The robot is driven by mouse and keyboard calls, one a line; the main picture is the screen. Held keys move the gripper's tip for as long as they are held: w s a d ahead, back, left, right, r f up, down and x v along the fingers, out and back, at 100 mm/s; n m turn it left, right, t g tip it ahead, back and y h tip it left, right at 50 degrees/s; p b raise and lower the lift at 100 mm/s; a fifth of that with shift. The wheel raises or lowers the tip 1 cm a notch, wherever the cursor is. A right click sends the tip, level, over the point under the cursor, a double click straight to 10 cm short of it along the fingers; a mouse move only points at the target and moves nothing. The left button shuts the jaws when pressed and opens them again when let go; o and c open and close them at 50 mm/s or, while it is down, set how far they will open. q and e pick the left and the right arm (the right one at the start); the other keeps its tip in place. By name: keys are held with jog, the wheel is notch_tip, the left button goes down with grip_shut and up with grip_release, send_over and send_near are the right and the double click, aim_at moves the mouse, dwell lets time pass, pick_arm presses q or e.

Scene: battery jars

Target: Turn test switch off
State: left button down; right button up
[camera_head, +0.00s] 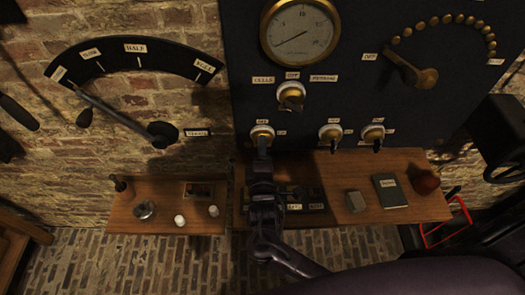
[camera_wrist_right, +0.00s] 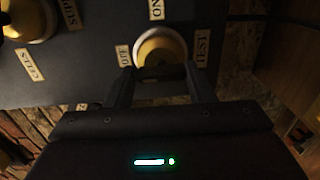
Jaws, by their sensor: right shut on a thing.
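The test switch (camera_head: 262,131) is a round brass knob with a white ring, leftmost in the lower row on the dark panel. In the right wrist view its brass base (camera_wrist_right: 160,45) shows between labels reading ON, OFF and TEST (camera_wrist_right: 202,48). My right gripper (camera_head: 263,152) reaches up from below and is shut on the switch's dark lever, which it mostly hides. In the right wrist view its fingers (camera_wrist_right: 160,73) stand on both sides of the lever, just below the brass base. The lever's exact angle is hard to tell. My left gripper is not in view.
Two similar switches (camera_head: 330,133) (camera_head: 372,133) sit to the right. A larger cells switch (camera_head: 291,95) and a gauge (camera_head: 299,32) are above.

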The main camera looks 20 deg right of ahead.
jog(key=o, duration=1)
jog(key=shift+c, duration=0.2)
jog(key=shift+s, duration=0.1)
jog(key=b+v, duration=0.2)
jog(key=v, duration=0.5)
jog(key=shift+s+a+b, duration=0.2)
jog(key=shift+s+b, duration=0.1)
jog(key=shift+s, duration=0.05)
